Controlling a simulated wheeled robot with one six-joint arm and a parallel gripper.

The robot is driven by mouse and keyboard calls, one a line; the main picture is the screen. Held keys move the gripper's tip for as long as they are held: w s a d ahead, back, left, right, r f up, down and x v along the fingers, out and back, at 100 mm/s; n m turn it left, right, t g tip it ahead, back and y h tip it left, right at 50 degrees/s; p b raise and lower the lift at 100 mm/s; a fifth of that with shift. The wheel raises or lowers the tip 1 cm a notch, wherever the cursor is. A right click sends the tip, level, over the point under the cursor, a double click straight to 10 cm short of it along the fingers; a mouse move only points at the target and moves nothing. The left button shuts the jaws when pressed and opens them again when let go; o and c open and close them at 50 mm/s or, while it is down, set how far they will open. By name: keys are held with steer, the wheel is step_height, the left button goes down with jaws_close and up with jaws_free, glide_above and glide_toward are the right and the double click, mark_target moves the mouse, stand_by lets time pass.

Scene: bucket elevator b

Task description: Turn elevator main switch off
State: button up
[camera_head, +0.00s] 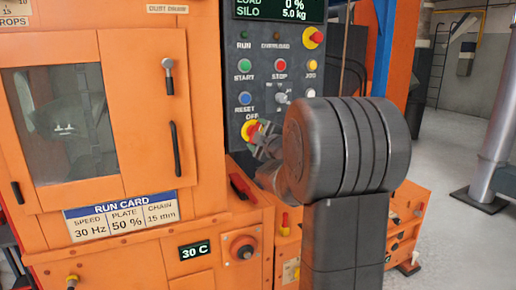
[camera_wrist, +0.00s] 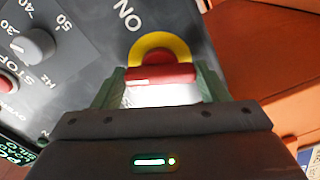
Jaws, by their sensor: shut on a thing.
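The main switch is a red handle on a yellow round plate (camera_head: 250,130), low on the dark control panel (camera_head: 262,88). The label OFF stands just above it in the head view. In the wrist view the red handle (camera_wrist: 160,76) lies across the picture in front of the yellow plate (camera_wrist: 162,43), with the label ON to its upper left. My gripper (camera_head: 262,148) is at the switch and partly hides it in the head view. In the wrist view its green fingers (camera_wrist: 162,82) stand on both sides of the red handle, shut on it.
Green START (camera_head: 245,66), red STOP (camera_head: 279,66) and blue RESET (camera_head: 245,98) buttons sit above the switch. A red-and-yellow button (camera_head: 313,37) is at the upper right. The orange cabinet (camera_head: 140,110) stands left. Grey floor (camera_head: 455,150) is open at right, beside a metal post.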

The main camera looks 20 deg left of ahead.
steer(key=n+b, duration=0.4)
steer(key=n, duration=0.1)
steer(key=shift+c, duration=0.2)
stand_by(0.4)
steer(key=o, duration=1)
steer(key=p+v, duration=0.1)
steer(key=v, duration=1.2)
steer(key=shift+s+d+p, duration=0.25)
steer(key=shift+d+p, duration=0.05)
steer(key=shift+p, duration=0.05)
steer(key=b+x, duration=0.2)
steer(key=x, duration=1.2)
